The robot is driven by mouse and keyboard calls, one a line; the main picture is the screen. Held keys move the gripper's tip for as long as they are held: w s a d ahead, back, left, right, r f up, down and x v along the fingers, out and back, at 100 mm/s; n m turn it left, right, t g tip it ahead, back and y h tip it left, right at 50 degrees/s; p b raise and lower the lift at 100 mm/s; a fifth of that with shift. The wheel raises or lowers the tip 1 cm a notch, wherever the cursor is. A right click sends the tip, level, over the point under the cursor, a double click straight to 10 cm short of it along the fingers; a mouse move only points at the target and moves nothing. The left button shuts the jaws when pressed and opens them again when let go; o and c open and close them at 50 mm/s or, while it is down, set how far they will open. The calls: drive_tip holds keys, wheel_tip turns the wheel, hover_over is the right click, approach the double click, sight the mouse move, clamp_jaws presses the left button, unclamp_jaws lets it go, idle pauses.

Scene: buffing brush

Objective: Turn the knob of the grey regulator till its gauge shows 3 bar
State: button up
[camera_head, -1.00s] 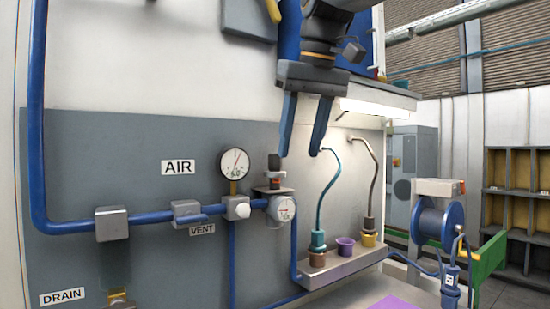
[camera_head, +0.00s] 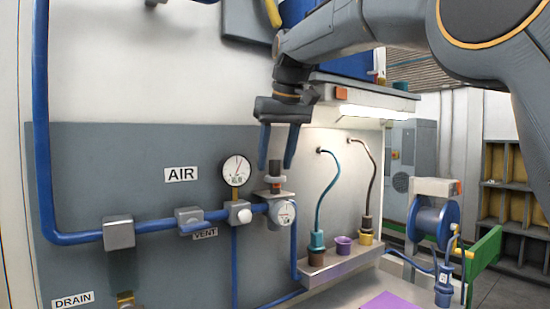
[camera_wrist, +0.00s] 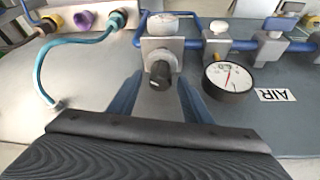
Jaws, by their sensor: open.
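The grey regulator (camera_head: 273,195) sits on the blue pipe, with an upright dark knob (camera_head: 275,176) on top. My gripper (camera_head: 276,167) is open and points down above the regulator. Its two blue fingers appear on either side of the knob's top, without visible contact. In the wrist view the knob (camera_wrist: 160,75) lies between the fingers, in front of the regulator body (camera_wrist: 162,47).
A larger gauge (camera_head: 237,170) stands close left of the regulator and also shows in the wrist view (camera_wrist: 228,78). Teal (camera_head: 324,200) and dark (camera_head: 367,180) hoses rise to the right from a ledge (camera_head: 345,262). A lit shelf (camera_head: 370,98) is behind my wrist.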

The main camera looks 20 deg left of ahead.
drive_tip(key=shift+w+a+f, duration=0.1)
drive_tip(key=shift+f, duration=0.2)
drive_tip(key=c, duration=1.1)
drive_tip(key=shift+o, duration=0.2)
drive_tip(key=shift+r+p, duration=0.1)
drive_tip(key=shift+p, duration=0.2)
drive_tip(key=m+h+p, duration=0.1)
drive_tip(key=m+p, duration=0.2)
drive_tip(key=shift+r+m+t+p, duration=0.15)
drive_tip(key=shift+m+t+p, duration=0.15)
drive_tip(key=shift+t+p, duration=0.1)
drive_tip(key=m+h+p, duration=0.2)
drive_tip(key=m+p, duration=0.2)
drive_tip(key=m, duration=0.1)
drive_tip(key=shift+p, duration=0.4)
